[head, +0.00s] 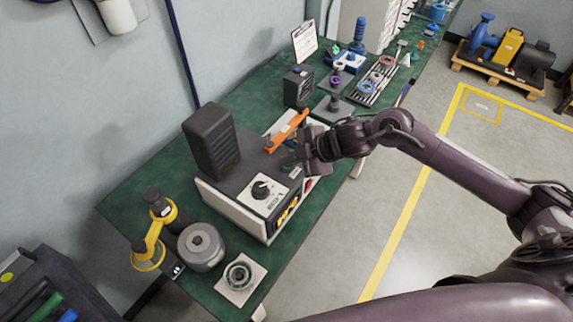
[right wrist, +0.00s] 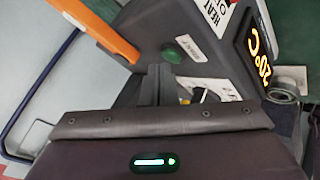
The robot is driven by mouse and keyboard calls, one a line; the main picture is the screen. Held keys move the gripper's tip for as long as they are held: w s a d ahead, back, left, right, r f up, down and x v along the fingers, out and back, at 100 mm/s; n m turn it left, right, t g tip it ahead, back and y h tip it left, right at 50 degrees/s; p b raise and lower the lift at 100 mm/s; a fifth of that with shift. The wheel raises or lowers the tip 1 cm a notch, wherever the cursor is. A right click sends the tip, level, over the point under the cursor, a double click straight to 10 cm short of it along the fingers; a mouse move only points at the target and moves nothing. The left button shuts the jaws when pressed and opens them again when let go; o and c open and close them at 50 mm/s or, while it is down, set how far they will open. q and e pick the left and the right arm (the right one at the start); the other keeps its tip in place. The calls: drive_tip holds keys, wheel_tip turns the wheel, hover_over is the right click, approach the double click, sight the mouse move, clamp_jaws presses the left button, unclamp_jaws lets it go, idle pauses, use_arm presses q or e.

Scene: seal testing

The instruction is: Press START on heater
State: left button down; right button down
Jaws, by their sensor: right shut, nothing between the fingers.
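The heater (head: 228,192) is a grey-topped box with white sides on the green bench, with a dial (head: 262,189) on its top. An orange bar (head: 288,131) lies at its far end and also shows in the right wrist view (right wrist: 95,28). My right gripper (head: 287,158) is shut and empty, over the heater's far right part. In the right wrist view, a round green button (right wrist: 181,49) with a small white label sits just ahead of the shut fingertips (right wrist: 158,68). I cannot tell whether they touch it. An orange display (right wrist: 260,54) reads 20°C. My left gripper is out of view.
A tall dark block (head: 211,142) stands at the heater's back left. A yellow-ringed magnifier (head: 148,255), a grey cylinder (head: 201,247) and a ring on a white plate (head: 240,277) are near. Tools and parts crowd the far bench.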

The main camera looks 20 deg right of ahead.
drive_tip(key=shift+f, duration=0.4)
idle(0.3)
drive_tip(key=shift+r+p, duration=0.55)
drive_tip(key=shift+r, duration=0.25)
wheel_tip(320, 180, up, 5)
drive_tip(key=p, duration=0.4)
drive_tip(key=shift+p, duration=0.35)
idle(0.6)
